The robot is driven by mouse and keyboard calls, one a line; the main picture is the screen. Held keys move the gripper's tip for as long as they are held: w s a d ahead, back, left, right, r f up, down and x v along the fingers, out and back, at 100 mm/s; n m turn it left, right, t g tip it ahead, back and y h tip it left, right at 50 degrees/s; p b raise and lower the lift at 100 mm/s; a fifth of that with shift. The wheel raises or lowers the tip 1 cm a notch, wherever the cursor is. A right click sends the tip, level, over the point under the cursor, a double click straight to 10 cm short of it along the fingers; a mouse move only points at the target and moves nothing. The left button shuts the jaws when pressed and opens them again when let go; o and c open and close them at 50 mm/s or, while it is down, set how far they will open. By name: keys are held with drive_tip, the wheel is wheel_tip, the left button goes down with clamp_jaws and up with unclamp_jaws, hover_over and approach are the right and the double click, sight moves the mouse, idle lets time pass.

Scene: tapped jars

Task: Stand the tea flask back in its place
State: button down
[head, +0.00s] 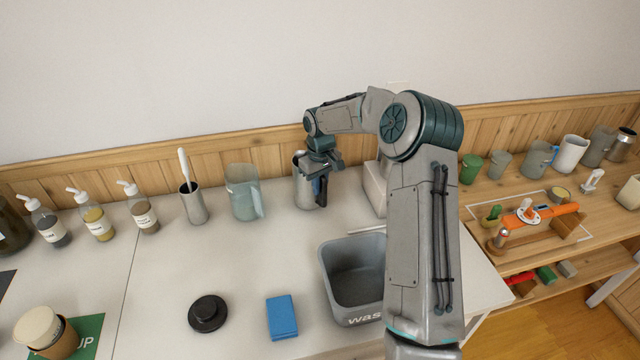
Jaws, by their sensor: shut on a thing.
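My gripper (320,188) is at the back of the white counter, pointing down, with its dark fingers at the right side of a grey metal cylinder (302,187). I take this cylinder to be the tea flask; no label shows on it. It is upright, near the wooden back panel. The gripper is shut on it, and the fingers and wrist hide its right side and part of its top. I cannot tell whether its base touches the counter. No marked place for it can be made out.
Left of it stand a clear jug (243,192), a metal pot with a white utensil (193,203) and several pump bottles (144,215). A grey waste bin (340,306), blue block (282,317) and black lid (207,313) are nearer. A wooden bench (490,197) is right. The counter's middle is clear.

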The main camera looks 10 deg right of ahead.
drive_tip(key=c, duration=1.4)
unclamp_jaws()
drive_tip(key=shift+f, duration=0.1)
drive_tip(key=shift+c, duration=0.2)
